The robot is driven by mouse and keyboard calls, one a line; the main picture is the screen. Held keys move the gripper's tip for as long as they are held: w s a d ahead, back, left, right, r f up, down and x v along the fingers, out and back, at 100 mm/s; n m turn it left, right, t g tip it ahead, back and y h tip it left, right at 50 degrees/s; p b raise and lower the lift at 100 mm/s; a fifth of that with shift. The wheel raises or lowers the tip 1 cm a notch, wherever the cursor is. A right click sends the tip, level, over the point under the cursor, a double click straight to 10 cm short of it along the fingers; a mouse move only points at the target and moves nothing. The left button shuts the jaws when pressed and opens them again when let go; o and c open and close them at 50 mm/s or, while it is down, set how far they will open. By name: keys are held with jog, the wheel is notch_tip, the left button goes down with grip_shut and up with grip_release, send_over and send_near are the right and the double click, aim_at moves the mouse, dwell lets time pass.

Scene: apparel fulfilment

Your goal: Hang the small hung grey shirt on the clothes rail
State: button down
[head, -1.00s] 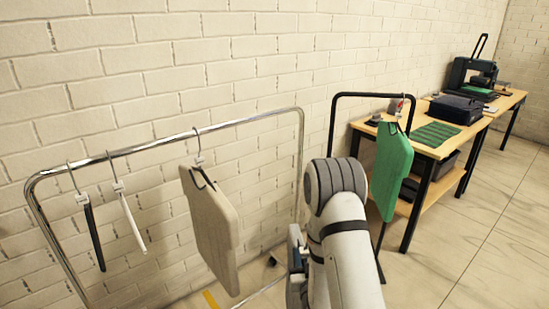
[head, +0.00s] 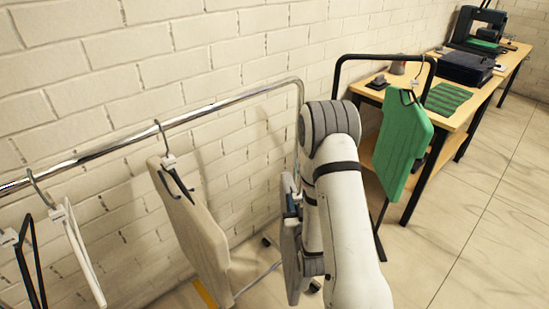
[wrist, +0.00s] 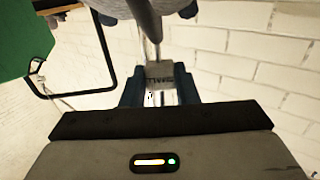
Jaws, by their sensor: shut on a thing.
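My gripper (wrist: 158,85) has its blue fingers shut on the pale block of a hanger, seen in the wrist view. The dark hanger (wrist: 150,18) and part of a grey shirt (wrist: 85,8) show beyond the fingers at the top edge. In the head view my arm hides most of the gripper; a narrow grey piece, apparently the shirt (head: 289,262), shows left of the arm. The chrome clothes rail (head: 227,101) runs along the wall to the left. The held hanger appears apart from the rail; its hook is not clearly visible.
A beige shirt (head: 195,232) hangs on the rail, with a black hanger (head: 32,268) and a white hanger (head: 82,255) further left. The rail right of the beige shirt is bare. A green shirt (head: 404,140) hangs on a black stand beside a wooden table (head: 462,112).

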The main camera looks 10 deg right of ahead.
jog(key=shift+a, duration=0.15)
jog(key=shift+w+r, duration=0.15)
jog(key=shift+r, duration=0.1)
jog(key=a+r+n+g+y+b, duration=0.1)
jog(key=a+r+n+y, duration=0.15)
jog(key=r, duration=0.45)
jog(key=a+r+n+g+y+b, duration=0.1)
jog(key=a+r+n+y, duration=0.1)
jog(key=r+y, duration=0.35)
jog(key=s+a+r+n+g+y+b, duration=0.1)
jog(key=s+a+r+n+g+b, duration=0.15)
jog(key=s+r, duration=0.7)
jog(key=shift+y, duration=0.3)
jog(key=w+a+p, duration=0.1)
jog(key=p, duration=0.1)
jog(key=w+r+p, duration=0.1)
jog(key=p, duration=0.2)
jog(key=w+a+p, duration=0.1)
jog(key=w+p, duration=0.1)
jog(key=p, duration=0.1)
jog(key=shift+w+a+r, duration=0.1)
jog(key=shift+a+r, duration=0.15)
jog(key=shift+a, duration=0.05)
jog(key=p, duration=0.3)
jog(key=shift+w+a, duration=0.15)
jog(key=shift+w, duration=0.05)
